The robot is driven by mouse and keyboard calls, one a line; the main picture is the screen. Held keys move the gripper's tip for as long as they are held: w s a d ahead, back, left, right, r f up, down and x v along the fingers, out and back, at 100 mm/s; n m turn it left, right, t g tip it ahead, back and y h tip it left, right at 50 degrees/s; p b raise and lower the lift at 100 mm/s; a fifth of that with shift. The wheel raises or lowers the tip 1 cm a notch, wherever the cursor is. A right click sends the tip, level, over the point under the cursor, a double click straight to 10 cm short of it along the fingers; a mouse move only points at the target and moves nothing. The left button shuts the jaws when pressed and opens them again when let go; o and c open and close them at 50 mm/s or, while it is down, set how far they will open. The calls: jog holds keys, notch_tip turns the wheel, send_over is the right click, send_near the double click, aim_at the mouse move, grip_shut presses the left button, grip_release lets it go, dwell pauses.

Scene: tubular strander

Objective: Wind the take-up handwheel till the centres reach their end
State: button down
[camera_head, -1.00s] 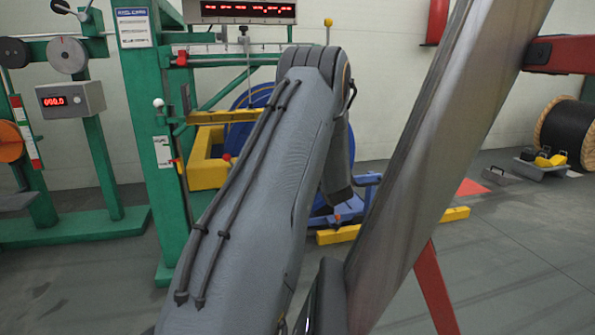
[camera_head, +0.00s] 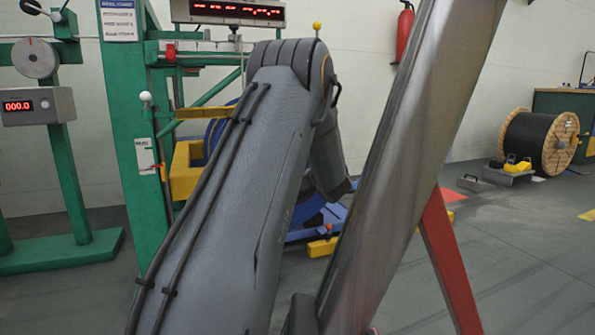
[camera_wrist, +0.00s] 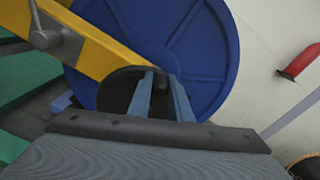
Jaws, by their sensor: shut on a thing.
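In the wrist view my gripper (camera_wrist: 161,85) has its two blue-grey fingers close together on a small grey piece, which looks like the handwheel's grip. A dark round part (camera_wrist: 113,90), which looks like the take-up handwheel, shows just behind and left of the fingers. Beyond it stands a large blue reel (camera_wrist: 205,55), and a yellow beam (camera_wrist: 90,45) crosses in front of the reel at upper left. In the head view my arm hides the gripper and handwheel. Only parts of the blue take-up frame (camera_head: 310,230) show beside it. The centres cannot be made out.
A green machine post (camera_head: 130,110) and a stand with a red display (camera_head: 25,106) are at left. A red extinguisher (camera_head: 405,32) hangs on the wall. A wooden cable drum (camera_head: 555,145) stands at right. Grey floor at right is mostly clear.

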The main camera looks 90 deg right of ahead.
jog(key=shift+w+r, duration=0.15)
jog(key=c, duration=1.6)
grip_release()
jog(key=shift+r, duration=0.45)
notch_tip(320, 180, up, 9)
jog(key=p, duration=0.5)
